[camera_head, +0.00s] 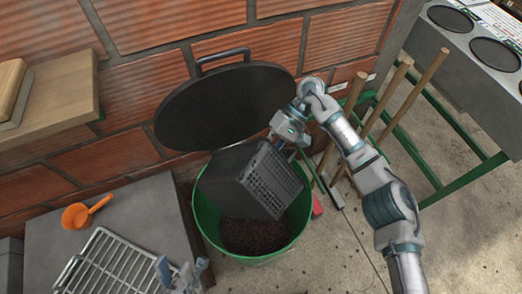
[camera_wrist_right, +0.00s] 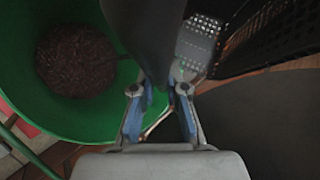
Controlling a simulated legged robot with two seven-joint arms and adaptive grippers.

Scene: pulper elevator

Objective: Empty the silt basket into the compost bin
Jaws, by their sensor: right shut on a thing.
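The black silt basket (camera_head: 262,180), with perforated walls, is tilted over the green compost bin (camera_head: 205,222) in the head view. Dark brown material (camera_head: 255,236) lies in the bin; it also shows in the right wrist view (camera_wrist_right: 75,60). My right gripper (camera_wrist_right: 158,98) is shut on a dark part of the basket, likely its handle. The basket's perforated wall (camera_wrist_right: 270,35) fills the wrist view's upper right. The basket's inside is hidden. My left gripper (camera_head: 181,268) is open and empty at the bottom of the head view, beside the wire rack, left of the bin.
The bin's round black lid (camera_head: 225,105) stands open against the brick wall. A grey table (camera_head: 150,205) at left holds an orange scoop (camera_head: 85,212) and a wire rack (camera_head: 110,265). Wooden-handled tools (camera_head: 405,95) lean right of the bin, near a green-framed stand (camera_head: 440,120).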

